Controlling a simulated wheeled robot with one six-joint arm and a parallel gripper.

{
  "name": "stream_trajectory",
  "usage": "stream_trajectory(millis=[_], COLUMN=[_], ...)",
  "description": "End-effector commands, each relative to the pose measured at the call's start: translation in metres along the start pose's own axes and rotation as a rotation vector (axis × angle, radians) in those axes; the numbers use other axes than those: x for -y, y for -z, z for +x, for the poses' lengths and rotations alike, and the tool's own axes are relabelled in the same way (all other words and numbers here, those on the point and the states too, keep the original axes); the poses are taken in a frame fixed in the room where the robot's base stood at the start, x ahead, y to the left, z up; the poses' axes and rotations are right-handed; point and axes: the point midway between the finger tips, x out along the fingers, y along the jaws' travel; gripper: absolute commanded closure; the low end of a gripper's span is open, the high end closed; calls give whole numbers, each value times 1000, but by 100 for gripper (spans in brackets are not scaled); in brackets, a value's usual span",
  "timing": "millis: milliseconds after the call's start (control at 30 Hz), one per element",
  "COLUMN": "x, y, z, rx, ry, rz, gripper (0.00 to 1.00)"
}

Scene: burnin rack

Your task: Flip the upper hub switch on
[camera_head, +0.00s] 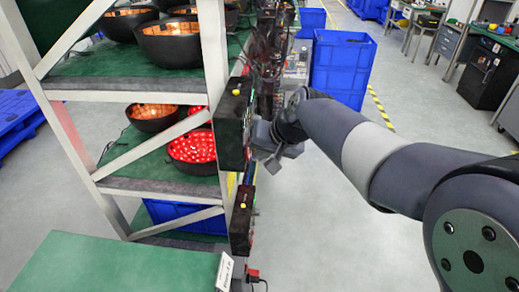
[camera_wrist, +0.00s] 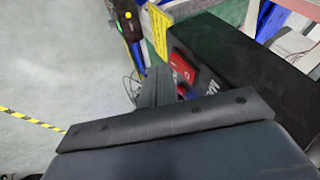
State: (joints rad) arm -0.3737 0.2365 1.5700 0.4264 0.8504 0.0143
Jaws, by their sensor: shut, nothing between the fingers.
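In the wrist view, the black hub box (camera_wrist: 235,75) fills the right side. A red rocker switch (camera_wrist: 182,68) with white marks shows on its end face. A second red part (camera_wrist: 182,92) is partly hidden behind my gripper (camera_wrist: 156,84). The fingers are shut and empty, just left of the switch; contact cannot be told. I cannot tell the switch's position.
A lower hub (camera_head: 242,218) hangs on the same post. Rack shelves hold black bowls with orange lights and a red-lit bowl (camera_head: 194,150). Blue crates (camera_head: 341,65) stand behind.

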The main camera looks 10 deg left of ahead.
Motion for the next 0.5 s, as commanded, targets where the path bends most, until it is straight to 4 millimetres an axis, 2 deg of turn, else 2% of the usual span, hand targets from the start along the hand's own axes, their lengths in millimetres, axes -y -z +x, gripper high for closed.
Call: stream_trajectory(millis=[500], x=[6], y=[-2], z=[7], rx=[1], ry=[0], rz=[-1], gripper=[100])
